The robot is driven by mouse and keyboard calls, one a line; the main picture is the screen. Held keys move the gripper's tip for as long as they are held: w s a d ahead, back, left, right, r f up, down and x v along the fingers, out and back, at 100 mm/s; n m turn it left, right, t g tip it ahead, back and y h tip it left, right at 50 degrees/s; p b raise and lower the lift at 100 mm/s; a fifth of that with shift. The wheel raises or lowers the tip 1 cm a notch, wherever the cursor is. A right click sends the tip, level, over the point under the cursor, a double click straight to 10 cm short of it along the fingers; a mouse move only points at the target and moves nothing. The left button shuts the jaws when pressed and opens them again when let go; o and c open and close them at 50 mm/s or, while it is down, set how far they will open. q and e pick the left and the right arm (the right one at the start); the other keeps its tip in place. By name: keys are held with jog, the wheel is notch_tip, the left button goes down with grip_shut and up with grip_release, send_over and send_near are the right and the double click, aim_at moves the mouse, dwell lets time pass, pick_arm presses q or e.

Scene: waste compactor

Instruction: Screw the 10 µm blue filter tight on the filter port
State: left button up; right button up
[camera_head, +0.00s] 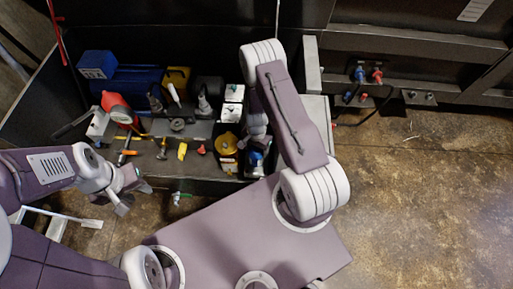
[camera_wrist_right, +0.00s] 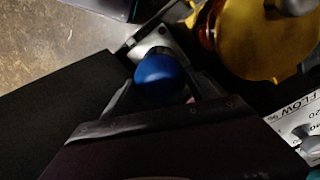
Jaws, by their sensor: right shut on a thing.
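The blue filter (camera_head: 256,161) is at the right end of the cluttered bench in the head view, partly hidden by my right arm. In the right wrist view the blue, rounded end (camera_wrist_right: 160,76) of the filter sits between the fingers of my right gripper (camera_wrist_right: 160,92), which is shut on it. A pale metal part (camera_wrist_right: 155,45) lies just beyond the blue end; I cannot tell whether this is the filter port or how the filter is seated. My left gripper (camera_head: 128,194) is in front of the bench at the left, apart from everything, with its fingers spread and empty.
A yellow round-topped unit (camera_head: 227,143) stands close beside the blue filter; it also shows in the right wrist view (camera_wrist_right: 255,40). A blue case (camera_head: 138,81), a red-ended tool (camera_head: 117,106) and several small tools crowd the bench. The floor at the right is clear.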

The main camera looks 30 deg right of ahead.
jog(key=m, duration=0.5)
jog(key=o, duration=1.6)
jog(key=shift+c, duration=0.3)
